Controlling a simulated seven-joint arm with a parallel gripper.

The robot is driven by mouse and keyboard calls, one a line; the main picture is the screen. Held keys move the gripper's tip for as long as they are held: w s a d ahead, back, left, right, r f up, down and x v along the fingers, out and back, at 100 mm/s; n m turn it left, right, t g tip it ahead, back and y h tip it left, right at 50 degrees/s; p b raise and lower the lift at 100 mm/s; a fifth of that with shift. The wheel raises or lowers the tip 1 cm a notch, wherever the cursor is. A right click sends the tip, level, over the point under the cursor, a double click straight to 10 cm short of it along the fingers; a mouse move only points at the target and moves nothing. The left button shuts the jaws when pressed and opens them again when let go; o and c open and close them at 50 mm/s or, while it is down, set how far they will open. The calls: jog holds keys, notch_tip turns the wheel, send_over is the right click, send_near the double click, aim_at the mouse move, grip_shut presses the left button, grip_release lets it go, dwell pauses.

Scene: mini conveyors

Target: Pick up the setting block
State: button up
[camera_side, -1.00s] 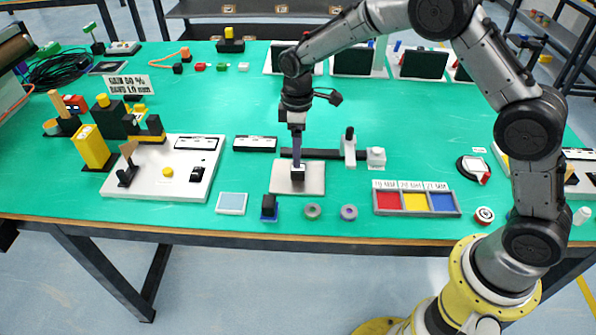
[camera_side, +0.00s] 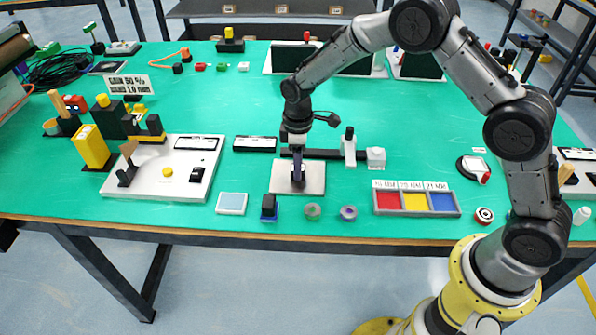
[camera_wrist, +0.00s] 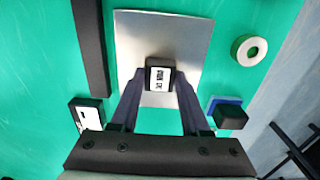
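The setting block appears to be a small black block with a white printed label (camera_wrist: 160,77). It stands on a pale silver plate (camera_side: 312,187) near the table's front edge. My gripper (camera_side: 297,181) is down over this plate, pointing straight down, and hides most of the block in the side view. In the wrist view the two dark fingers of my gripper (camera_wrist: 160,80) stand on either side of the block, their tips close to its sides. Whether they touch it cannot be made out. The block still appears to be on the plate.
A dark bar (camera_wrist: 91,45) lies behind the plate. A blue-based black block (camera_side: 268,207) and two small rings (camera_side: 313,211) stand in front. A tray with red, yellow and blue compartments (camera_side: 416,212) is to the right, a white board (camera_side: 160,185) to the left.

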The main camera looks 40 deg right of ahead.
grip_shut()
jog(key=shift+r, duration=0.1)
